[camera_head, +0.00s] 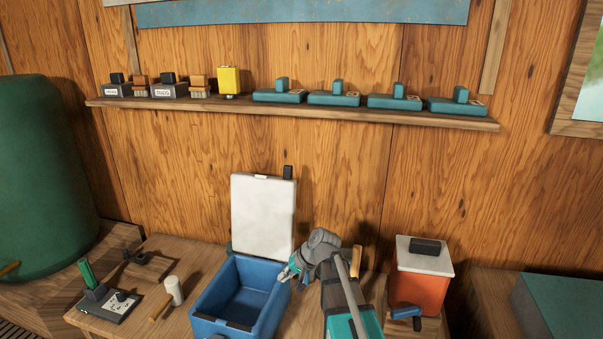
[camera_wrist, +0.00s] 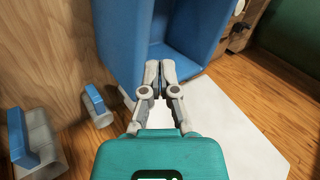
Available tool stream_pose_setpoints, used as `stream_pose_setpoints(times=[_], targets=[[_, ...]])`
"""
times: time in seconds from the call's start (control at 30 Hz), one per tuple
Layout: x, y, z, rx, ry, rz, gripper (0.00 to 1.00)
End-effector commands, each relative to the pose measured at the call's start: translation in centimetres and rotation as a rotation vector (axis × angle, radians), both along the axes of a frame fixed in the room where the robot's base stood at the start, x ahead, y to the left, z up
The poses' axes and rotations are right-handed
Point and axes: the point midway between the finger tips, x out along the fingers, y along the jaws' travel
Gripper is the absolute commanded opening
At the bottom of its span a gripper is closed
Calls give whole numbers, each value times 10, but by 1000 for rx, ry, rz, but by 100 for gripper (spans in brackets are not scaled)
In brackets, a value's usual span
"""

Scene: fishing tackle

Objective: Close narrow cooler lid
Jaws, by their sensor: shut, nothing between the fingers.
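A blue cooler (camera_head: 219,295) stands on the wooden bench in the head view, with its white lid (camera_head: 263,215) standing open, upright at the back near the wall. The cooler's inside is exposed and looks empty. In the wrist view the blue cooler (camera_wrist: 125,45) is at the top, and the white lid (camera_wrist: 235,125) spreads across the lower right. My gripper (camera_head: 287,274) is at the cooler's right side, below the lid. Its fingertips (camera_wrist: 160,72) are together with nothing between them, close to the blue wall; I cannot tell whether they touch it.
An orange cooler (camera_head: 415,288) with a closed pale lid stands to the right. A white cylinder (camera_head: 174,289) and a board with a green handle (camera_head: 101,302) lie left of the blue cooler. A shelf (camera_head: 300,112) of small items runs along the wall above.

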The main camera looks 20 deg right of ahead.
Motion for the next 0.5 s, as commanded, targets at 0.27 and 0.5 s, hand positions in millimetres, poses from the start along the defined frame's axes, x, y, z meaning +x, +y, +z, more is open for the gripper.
stream_pose_setpoints(times=[0.27, 0.5], targets=[[82, -63, 85, 338, -134, -224, 0], [133, -140, 158, 621, -248, -410, 0]])
